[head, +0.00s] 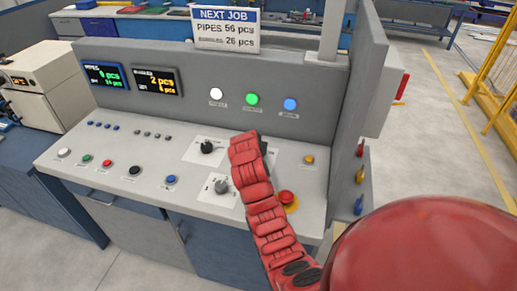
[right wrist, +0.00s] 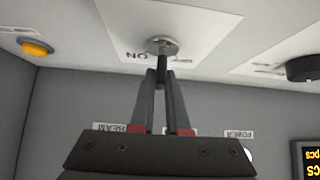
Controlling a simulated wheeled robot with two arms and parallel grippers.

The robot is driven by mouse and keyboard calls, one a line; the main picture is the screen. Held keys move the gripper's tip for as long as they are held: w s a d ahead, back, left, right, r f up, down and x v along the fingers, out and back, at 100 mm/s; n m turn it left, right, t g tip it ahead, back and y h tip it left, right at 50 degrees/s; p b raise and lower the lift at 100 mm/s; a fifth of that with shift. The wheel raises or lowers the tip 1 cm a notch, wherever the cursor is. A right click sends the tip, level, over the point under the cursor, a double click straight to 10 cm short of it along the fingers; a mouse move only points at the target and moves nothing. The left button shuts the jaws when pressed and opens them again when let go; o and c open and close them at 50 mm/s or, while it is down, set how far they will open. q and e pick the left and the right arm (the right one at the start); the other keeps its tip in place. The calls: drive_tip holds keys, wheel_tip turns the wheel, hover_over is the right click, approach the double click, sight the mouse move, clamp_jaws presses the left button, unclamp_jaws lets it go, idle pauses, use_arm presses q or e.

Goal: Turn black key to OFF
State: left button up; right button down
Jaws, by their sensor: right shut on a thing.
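The black key (right wrist: 162,66) stands in a round silver lock (right wrist: 161,45) on a white plate on the console panel, seen in the right wrist view. The plate has ON and partly hidden OFF lettering beside the lock. My right gripper (right wrist: 162,77) is shut on the key, with its two dark fingers close together around it. In the head view my red right arm covers the key, and only a dark edge of the right gripper (head: 264,148) shows. I cannot tell exactly which mark the key points to. My left gripper is in neither view.
A black knob (head: 207,147) and a grey knob (head: 221,187) sit left of my arm. A red emergency button (head: 287,198) and an orange button (head: 309,160) are to its right. The upright panel (head: 180,55) with displays and lamps rises behind.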

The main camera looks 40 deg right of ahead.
drive_tip(key=n, duration=0.1)
drive_tip(key=n+t+y, duration=0.1)
drive_tip(key=shift+s+d+f+n+y+b, duration=0.2)
drive_tip(key=shift+n+y+b, duration=0.1)
drive_tip(key=shift+n+b, duration=0.1)
drive_tip(key=shift+w+a+n+t+y+b, duration=0.1)
drive_tip(key=shift+n+t+y+b, duration=0.4)
drive_tip(key=shift+n+y, duration=0.25)
drive_tip(key=n+y+b, duration=0.2)
drive_tip(key=n+b, duration=0.1)
drive_tip(key=shift+n+t+y, duration=0.25)
drive_tip(key=shift+n+t, duration=0.1)
drive_tip(key=shift+t, duration=0.05)
drive_tip(key=shift+r+n, duration=0.1)
drive_tip(key=shift+n, duration=0.2)
drive_tip(key=shift+y, duration=0.3)
drive_tip(key=c, duration=0.9)
unclamp_jaws()
drive_tip(key=shift+w, duration=0.1)
drive_tip(key=shift+r, duration=0.1)
